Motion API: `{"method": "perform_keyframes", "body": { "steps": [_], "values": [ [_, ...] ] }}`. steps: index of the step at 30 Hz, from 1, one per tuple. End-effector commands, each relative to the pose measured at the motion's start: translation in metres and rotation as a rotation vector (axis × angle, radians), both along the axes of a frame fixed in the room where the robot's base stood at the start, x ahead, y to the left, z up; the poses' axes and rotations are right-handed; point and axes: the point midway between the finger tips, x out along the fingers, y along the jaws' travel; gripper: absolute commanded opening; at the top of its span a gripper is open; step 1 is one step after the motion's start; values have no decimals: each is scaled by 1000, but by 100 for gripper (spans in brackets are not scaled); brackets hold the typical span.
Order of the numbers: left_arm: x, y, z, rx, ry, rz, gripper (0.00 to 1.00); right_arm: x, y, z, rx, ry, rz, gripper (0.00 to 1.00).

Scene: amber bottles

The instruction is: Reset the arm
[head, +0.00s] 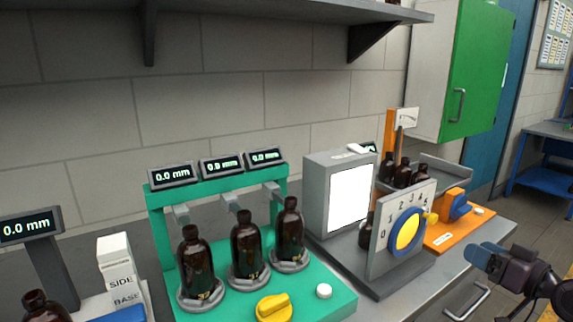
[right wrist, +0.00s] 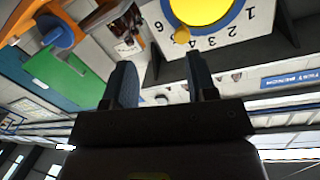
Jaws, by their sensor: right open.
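My right gripper (head: 482,256) is at the lower right of the head view, beyond the right edge of the grey bench. In the right wrist view my right gripper (right wrist: 162,80) has its two blue-grey fingers apart, with nothing between them. It touches nothing that I can see. My left gripper is in neither view.
A green rig (head: 329,298) holds three amber bottles (head: 247,252) under displays reading 0.0 mm. Right of it stand a lit white panel (head: 349,196), a numbered dial (head: 407,231) and an orange device (head: 452,236). The bench front has a handle (head: 467,303).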

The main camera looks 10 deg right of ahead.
Motion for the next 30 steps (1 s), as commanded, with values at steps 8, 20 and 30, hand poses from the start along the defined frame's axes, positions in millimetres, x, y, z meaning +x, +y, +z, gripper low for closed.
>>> {"method": "perform_keyframes", "body": {
  "steps": [8, 20, 30],
  "values": [
    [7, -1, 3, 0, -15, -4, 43, -18, 19, -87, -215, 85, -94, 52],
    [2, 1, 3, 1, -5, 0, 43, -104, 97, -228, -467, 255, -153, 52],
    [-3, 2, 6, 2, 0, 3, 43, -203, 196, -299, -433, 431, -142, 52]
  ]
}}
